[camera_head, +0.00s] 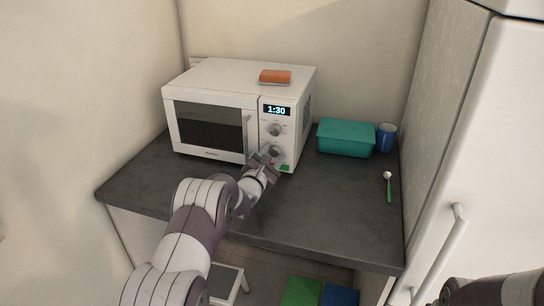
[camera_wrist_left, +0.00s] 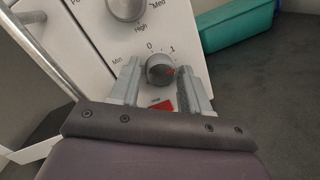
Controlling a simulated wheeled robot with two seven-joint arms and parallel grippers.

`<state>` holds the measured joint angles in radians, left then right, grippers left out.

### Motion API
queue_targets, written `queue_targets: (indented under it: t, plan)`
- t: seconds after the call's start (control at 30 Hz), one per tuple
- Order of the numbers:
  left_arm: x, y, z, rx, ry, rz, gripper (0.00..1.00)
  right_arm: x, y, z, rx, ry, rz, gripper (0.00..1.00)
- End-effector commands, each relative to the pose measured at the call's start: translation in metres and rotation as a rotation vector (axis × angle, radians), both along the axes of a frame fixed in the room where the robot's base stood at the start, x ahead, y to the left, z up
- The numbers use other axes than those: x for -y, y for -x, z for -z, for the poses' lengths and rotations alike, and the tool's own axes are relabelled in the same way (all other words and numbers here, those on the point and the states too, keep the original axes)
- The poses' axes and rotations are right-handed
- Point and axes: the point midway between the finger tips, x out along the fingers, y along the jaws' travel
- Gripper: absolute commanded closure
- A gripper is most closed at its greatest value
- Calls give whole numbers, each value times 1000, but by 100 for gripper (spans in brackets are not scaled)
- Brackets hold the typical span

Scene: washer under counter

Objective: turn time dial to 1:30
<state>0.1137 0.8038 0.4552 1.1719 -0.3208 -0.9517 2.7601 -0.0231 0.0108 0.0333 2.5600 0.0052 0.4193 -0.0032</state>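The white microwave (camera_head: 210,122) stands on the dark counter, and its display (camera_head: 276,110) reads 1:30. The lower dial (camera_head: 275,151) is the time dial; in the left wrist view it is a grey knob (camera_wrist_left: 160,67) with a red pointer turned a little below the "1" mark. My left gripper (camera_head: 268,159) is at this dial, its two fingers (camera_wrist_left: 161,78) apart, one on each side of the knob. Whether they touch it is unclear. The upper dial (camera_head: 275,130) is clear of the gripper. My right gripper's fingers are not visible.
An orange sponge-like block (camera_head: 275,77) lies on the microwave. A teal box (camera_head: 346,139), a blue cup (camera_head: 387,137) and a green-handled spoon (camera_head: 389,187) are to the right. A green button (camera_head: 285,168) and a red button (camera_wrist_left: 160,106) are below the dial. The counter front (camera_head: 330,215) is clear.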

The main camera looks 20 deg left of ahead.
Motion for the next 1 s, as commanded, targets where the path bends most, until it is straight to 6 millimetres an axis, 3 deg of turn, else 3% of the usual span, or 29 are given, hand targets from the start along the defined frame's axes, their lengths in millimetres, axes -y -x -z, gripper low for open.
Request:
queue_targets:
  t: [0.33,0.7,0.83,1.0]
  plan:
    - [-2,10,1,0,0,0,53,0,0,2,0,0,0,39]
    - [-15,98,8,-2,1,-1,53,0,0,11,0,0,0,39]
    - [-18,118,9,-2,0,-2,53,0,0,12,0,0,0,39]
    - [-19,126,9,-1,0,1,53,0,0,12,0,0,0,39]
